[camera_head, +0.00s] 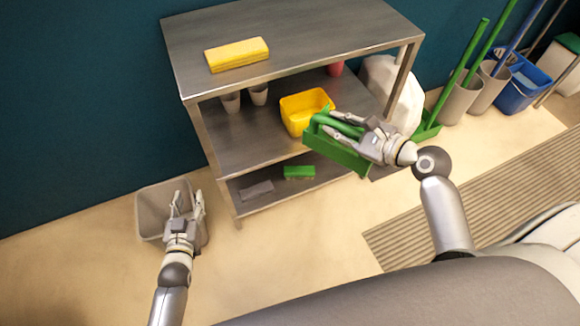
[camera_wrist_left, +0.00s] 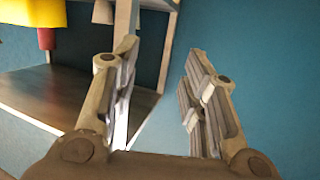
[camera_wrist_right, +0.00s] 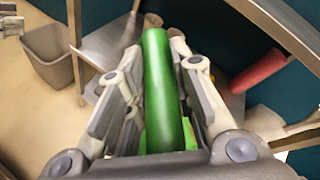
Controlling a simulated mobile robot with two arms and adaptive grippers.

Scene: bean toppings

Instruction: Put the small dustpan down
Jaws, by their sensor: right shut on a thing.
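The small green dustpan (camera_head: 338,155) is held in the air in front of the metal shelf unit, below and beside the yellow tub in the head view. My right gripper (camera_head: 340,121) is shut on its green handle; the handle lies between the fingers in the right wrist view (camera_wrist_right: 162,85). The pan part is mostly hidden in the right wrist view. My left gripper (camera_head: 188,200) is open and empty over the grey bin (camera_head: 151,217) at the left. Its spread fingers also show in the left wrist view (camera_wrist_left: 165,85).
The metal shelf unit (camera_head: 310,35) has a yellow sponge-like block (camera_head: 237,54) on top. Its middle shelf holds a yellow tub (camera_head: 293,112) and cups (camera_head: 231,102). A green block (camera_head: 299,172) and grey piece (camera_head: 257,190) lie on the lowest shelf. Buckets (camera_head: 520,88) stand right.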

